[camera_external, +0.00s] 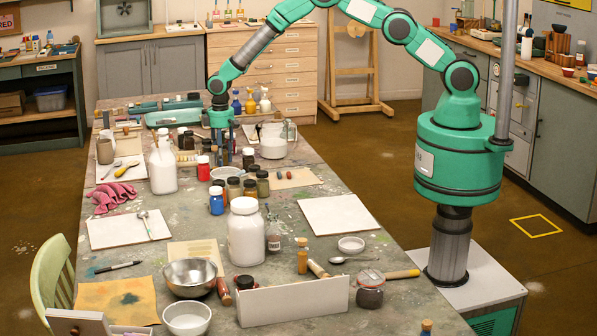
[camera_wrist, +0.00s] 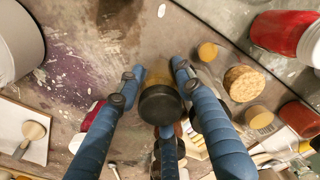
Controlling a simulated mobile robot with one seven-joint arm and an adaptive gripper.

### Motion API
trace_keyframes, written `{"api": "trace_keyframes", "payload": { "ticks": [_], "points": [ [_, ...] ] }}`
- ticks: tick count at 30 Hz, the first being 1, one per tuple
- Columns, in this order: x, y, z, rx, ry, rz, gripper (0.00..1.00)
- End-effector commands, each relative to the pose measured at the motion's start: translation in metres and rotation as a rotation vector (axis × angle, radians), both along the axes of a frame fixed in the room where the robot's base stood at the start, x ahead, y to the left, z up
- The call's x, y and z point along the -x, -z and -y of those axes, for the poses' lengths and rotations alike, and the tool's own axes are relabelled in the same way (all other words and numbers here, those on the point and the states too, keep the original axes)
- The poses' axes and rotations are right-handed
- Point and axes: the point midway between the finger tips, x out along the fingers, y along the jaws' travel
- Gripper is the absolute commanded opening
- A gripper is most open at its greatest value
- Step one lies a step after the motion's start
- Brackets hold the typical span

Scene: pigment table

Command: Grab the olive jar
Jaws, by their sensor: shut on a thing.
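My gripper (camera_external: 222,150) is low over the far half of the table in the external view. In the wrist view its blue fingers (camera_wrist: 155,92) are on either side of a small jar with a black lid and a yellowish-olive body, which I take to be the olive jar (camera_wrist: 160,104). The gripper is shut on this jar. In the external view the fingers and nearby bottles hide it, and I cannot tell whether it is off the table.
Cork-topped jars (camera_wrist: 243,83) and a red-bodied jar (camera_wrist: 279,34) stand close on the right in the wrist view. A pale container (camera_wrist: 18,42) is at the left. In the external view, several dark-lidded jars (camera_external: 250,187) and a white jug (camera_external: 163,170) stand nearby.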

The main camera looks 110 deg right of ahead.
Motion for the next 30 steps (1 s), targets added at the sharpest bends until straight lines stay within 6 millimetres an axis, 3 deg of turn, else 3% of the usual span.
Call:
{"api": "trace_keyframes", "payload": {
  "ticks": [8, 14, 20, 30],
  "points": [
    [0.000, -0.005, 0.000, 0.000, 0.000, 0.001, 0.02],
    [-0.001, -0.023, 0.000, 0.001, 0.000, 0.002, 0.02],
    [-0.001, -0.056, 0.000, 0.001, 0.000, 0.002, 0.02],
    [-0.001, -0.127, 0.000, 0.001, 0.000, 0.004, 0.02]
  ]
}}
